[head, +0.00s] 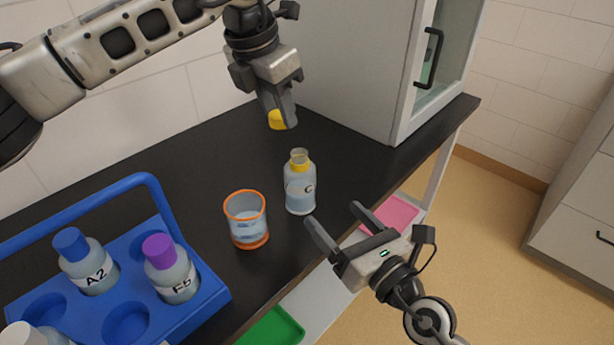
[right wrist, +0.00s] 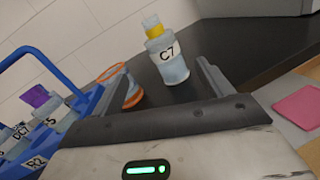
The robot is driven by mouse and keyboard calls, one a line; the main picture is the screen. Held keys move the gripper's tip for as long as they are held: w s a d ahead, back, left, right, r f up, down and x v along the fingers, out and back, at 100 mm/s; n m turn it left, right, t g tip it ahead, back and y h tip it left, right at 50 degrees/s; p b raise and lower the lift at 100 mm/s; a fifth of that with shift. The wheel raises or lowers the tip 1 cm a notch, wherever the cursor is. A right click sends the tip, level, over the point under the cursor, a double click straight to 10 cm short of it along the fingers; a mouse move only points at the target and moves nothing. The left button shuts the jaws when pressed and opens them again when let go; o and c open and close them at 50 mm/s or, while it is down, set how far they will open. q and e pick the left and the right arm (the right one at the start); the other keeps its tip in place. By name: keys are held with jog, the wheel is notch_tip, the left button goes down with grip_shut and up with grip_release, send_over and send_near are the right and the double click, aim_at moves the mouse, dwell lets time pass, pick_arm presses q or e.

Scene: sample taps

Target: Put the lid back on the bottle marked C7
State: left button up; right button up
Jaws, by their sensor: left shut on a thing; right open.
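The bottle marked C7 (head: 300,187) stands upright and uncapped on the black counter, with a yellow ring at its neck. The fingers hide part of the lid. My right gripper (head: 339,225) is open and empty, just to the right of and nearer than the bottle; its fingers point toward the bottle without touching it.
A beaker with orange rims (head: 247,222) stands just left of the bottle. A blue carrier (head: 205,298) with a tall handle holds bottles with blue and purple lids at the lower left. A white cabinet (head: 352,62) stands behind. The counter's front edge is close to the bottle.

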pick_arm(q)
jog(key=d, duration=0.3)
jog(key=shift+r+n, duration=0.3)
jog(key=shift+r, duration=0.1)
pick_arm(e)
jog(key=n, duration=0.1)
jog(key=w+n, duration=0.1)
jog(key=shift+n+g, duration=0.4)
jog(key=x, duration=1.2)
jog(key=shift+c, duration=0.3)
jog(key=c, duration=1.4)
pick_arm(q)
send_over(301, 152)
jog(key=shift+s+a+f, duration=0.15)
jog(key=shift+f, duration=1.1)
jog(key=shift+s+a+f, duration=0.15)
jog(key=shift+f, duration=1.1)
jog(key=shift+f, duration=0.9)
